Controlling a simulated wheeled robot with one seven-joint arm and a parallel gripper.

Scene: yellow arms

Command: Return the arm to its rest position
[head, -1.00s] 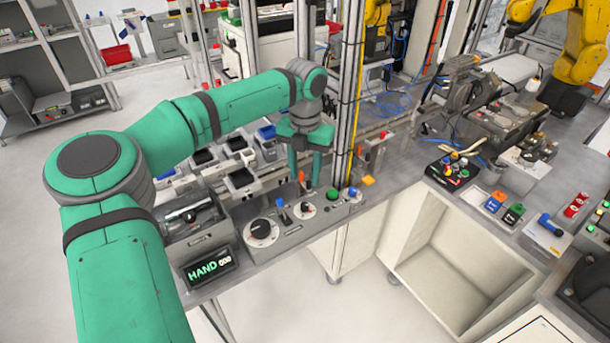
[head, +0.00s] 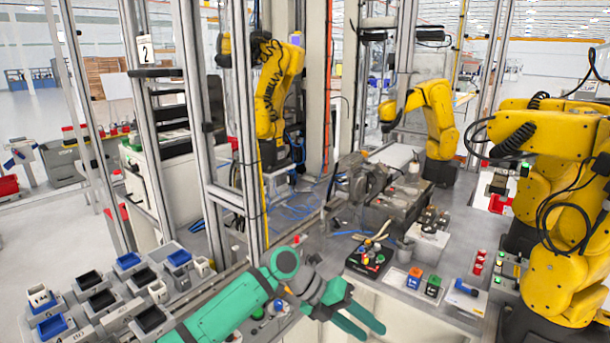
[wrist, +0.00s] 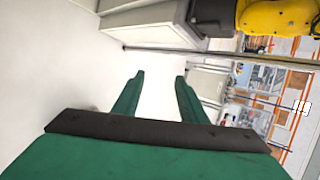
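My green arm (head: 235,310) reaches in from the bottom of the head view. My gripper (head: 374,331) is at its end, low in the middle, in front of the right-hand bench's front edge. Its two green fingers are spread apart with nothing between them. In the wrist view the fingers (wrist: 158,85) also stand apart, with pale floor or wall behind them. No held object shows.
Several yellow robot arms (head: 440,120) stand behind and to the right. The bench bears a black tray of knobs (head: 368,259) and blue and green blocks. Trays of dark bins (head: 100,300) lie at left. A metal post (head: 215,190) rises left of my gripper.

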